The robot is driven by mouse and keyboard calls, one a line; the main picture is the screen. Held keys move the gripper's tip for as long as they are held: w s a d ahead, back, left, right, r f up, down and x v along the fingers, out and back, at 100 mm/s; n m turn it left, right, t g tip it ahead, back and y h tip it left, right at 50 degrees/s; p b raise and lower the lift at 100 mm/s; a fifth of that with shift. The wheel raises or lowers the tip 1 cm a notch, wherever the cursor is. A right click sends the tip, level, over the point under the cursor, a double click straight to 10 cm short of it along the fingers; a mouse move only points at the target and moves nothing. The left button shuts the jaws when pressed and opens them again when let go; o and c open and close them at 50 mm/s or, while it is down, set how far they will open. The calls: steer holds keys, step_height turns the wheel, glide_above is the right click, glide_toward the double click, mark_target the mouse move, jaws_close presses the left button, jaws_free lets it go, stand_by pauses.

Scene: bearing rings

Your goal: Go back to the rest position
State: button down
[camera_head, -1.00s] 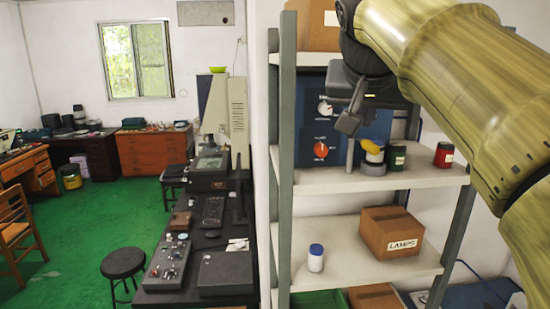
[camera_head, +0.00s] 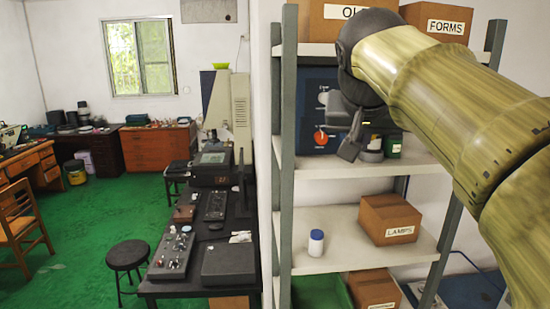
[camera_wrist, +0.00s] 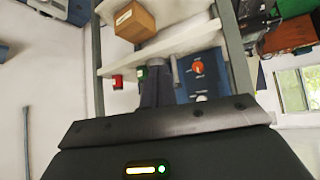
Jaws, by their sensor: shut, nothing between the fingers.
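My gripper (camera_head: 354,143) hangs from the arm in front of the upper part of the shelf unit in the head view, its fingers pointing down and holding nothing. In the wrist view its two dark fingers (camera_wrist: 157,86) are together, with no object between them. The arm crosses the right side of the head view and hides part of the shelves. Just behind the fingers, a grey round item (camera_head: 371,154) and a green jar (camera_head: 393,146) stand on a shelf, partly covered.
The shelf unit (camera_head: 284,160) holds a blue panel box (camera_head: 316,112), a white jar with a blue lid (camera_head: 316,243) and a LAMPS carton (camera_head: 395,220). Cartons stand on top. A dark desk (camera_head: 160,287) and a stool (camera_head: 128,257) are left; green floor is free.

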step_height(320, 180, down, 33)
steer(key=n+g+y+b, duration=0.2)
steer(key=g+b, duration=0.1)
steer(key=b, duration=0.5)
steer(key=s+f+g+b, duration=0.1)
steer(key=s+f, duration=0.3)
steer(key=f, duration=0.4)
steer(key=s+f+g+b, duration=0.1)
steer(key=s+f+b, duration=0.2)
steer(key=f, duration=0.5)
steer(key=s+f+n+g+b, duration=0.1)
steer(key=s+f+b, duration=0.1)
steer(key=s+f, duration=0.4)
step_height(320, 180, down, 3)
steer(key=shift+d+r+y, duration=0.1)
steer(key=shift+d+y, duration=0.2)
